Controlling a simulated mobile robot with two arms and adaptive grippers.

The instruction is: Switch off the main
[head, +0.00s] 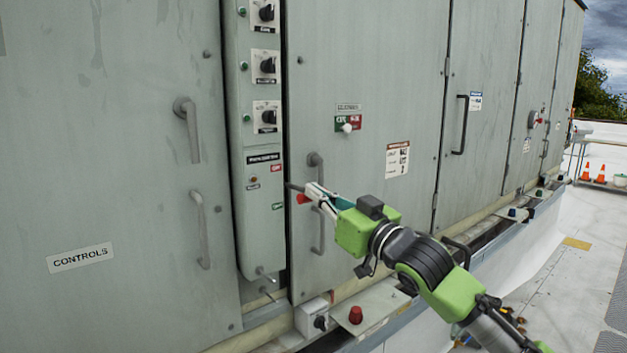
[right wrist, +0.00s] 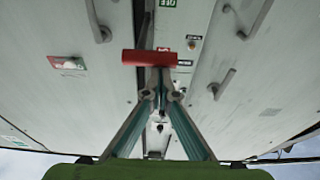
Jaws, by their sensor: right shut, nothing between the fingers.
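The main's switch is not clearly readable. A red bar-like handle (head: 303,198) shows at my right gripper's tip, beside the narrow grey panel (head: 262,225). In the right wrist view the red bar (right wrist: 150,57) lies crosswise just beyond the fingertips; I cannot tell whether they touch it. My right gripper (head: 312,190), with fingers together and nothing between them, also shows in the right wrist view (right wrist: 160,82). The narrow panel bears a red label (head: 276,168) and a green label (head: 278,205). My left gripper is out of view.
Three black rotary knobs (head: 268,65) sit up the narrow panel. A grey door marked CONTROLS (head: 80,257) with handles is at left. A red-green plate with a white knob (head: 347,127) is on the right door. A red knob (head: 355,314) stands on the lower ledge.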

